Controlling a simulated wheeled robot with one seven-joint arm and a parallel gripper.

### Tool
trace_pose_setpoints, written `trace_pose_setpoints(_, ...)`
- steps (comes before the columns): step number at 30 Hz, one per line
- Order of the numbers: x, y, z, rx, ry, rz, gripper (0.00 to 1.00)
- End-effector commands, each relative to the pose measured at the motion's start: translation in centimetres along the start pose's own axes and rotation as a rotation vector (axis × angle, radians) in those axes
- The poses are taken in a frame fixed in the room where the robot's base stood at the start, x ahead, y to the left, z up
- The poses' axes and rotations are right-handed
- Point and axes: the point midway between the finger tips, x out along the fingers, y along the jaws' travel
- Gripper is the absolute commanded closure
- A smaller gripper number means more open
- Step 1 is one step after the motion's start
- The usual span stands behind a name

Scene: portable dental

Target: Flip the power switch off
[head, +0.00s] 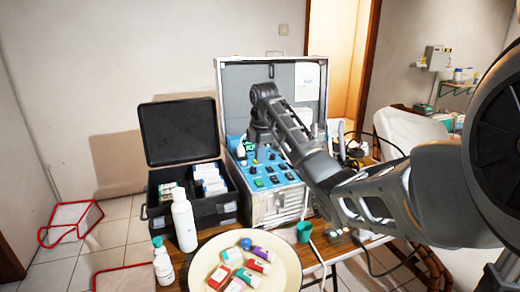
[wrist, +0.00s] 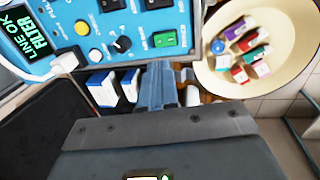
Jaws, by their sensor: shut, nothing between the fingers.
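The blue control panel (head: 270,178) sits in the open silver case, and it fills the top of the wrist view (wrist: 60,72). A green rocker switch (wrist: 165,39) in a dark frame is on the panel near its edge; I cannot read its label, so I cannot confirm it is the power switch. My gripper (wrist: 168,70) is shut and empty, its tips appearing just below the green rocker in the wrist view. I cannot tell the gap to the panel. In the head view my gripper (head: 257,140) is over the panel's far left part, and my arm hides some of the panel.
A black knob (wrist: 122,44), a yellow button (wrist: 82,28) and a lit display (wrist: 28,35) share the panel. An open black case (head: 215,207) stands left of the silver case. A white bottle (head: 184,222) and a round tray (head: 288,252) of small containers stand in front.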

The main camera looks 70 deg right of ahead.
Motion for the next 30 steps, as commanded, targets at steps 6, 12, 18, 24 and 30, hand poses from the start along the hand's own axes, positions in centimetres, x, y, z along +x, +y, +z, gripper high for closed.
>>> trace_pose_setpoints(6, 4.2, 0.0, 0.0, 0.000, 0.000, -0.003, 1.00)
trace_pose_setpoints(12, 7.0, 0.0, 0.0, 0.000, -0.001, -0.002, 1.00)
trace_pose_setpoints(18, 8.4, 0.0, 0.0, -0.001, -0.001, -0.001, 1.00)
trace_pose_setpoints(24, 8.6, 0.0, 0.0, -0.001, -0.001, 0.000, 1.00)
trace_pose_setpoints(30, 8.7, 0.1, 0.1, -0.001, -0.001, 0.000, 1.00)
